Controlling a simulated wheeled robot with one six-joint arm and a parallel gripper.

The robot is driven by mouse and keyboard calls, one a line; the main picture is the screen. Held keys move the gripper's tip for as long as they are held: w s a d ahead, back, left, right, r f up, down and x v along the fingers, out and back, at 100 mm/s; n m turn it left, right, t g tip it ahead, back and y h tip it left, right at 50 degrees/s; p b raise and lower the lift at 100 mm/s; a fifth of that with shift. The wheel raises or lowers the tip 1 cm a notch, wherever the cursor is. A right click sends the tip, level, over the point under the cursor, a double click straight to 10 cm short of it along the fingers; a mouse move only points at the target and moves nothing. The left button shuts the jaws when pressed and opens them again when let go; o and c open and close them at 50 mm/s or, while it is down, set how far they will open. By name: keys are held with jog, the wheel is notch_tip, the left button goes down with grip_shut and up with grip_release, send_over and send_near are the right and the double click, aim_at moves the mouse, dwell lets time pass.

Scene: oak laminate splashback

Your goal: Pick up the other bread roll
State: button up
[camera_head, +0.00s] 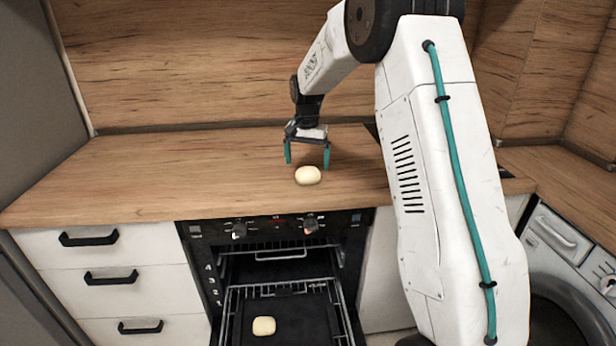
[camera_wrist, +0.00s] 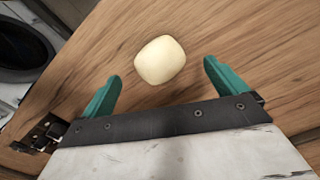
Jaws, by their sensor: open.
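A pale bread roll (camera_head: 308,175) lies on the wooden worktop (camera_head: 190,170) near its front edge, above the oven. In the wrist view the same roll (camera_wrist: 160,60) lies just beyond the fingertips, roughly midway between them. My gripper (camera_head: 307,158) is open and empty, with its teal fingers pointing down just behind the roll. It also shows in the wrist view (camera_wrist: 158,78), with the fingers apart and not touching the roll. A second bread roll (camera_head: 264,326) lies on the dark tray (camera_head: 290,316) in the open oven below.
The oven (camera_head: 279,230) stands open under the worktop, with a wire rack (camera_head: 300,288) and tray pulled out. White drawers (camera_head: 110,260) are at the left. A washing machine (camera_head: 570,255) is at the right. The worktop left of the gripper is clear.

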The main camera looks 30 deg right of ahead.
aim_at(308, 168)
jog(key=f, duration=0.4)
jog(key=shift+w+d+f, duration=0.15)
jog(key=shift+d+f, duration=0.1)
jog(key=shift+f, duration=0.15)
jog(key=c, duration=1)
jog(key=shift+r, duration=0.1)
jog(key=shift+c, duration=0.2)
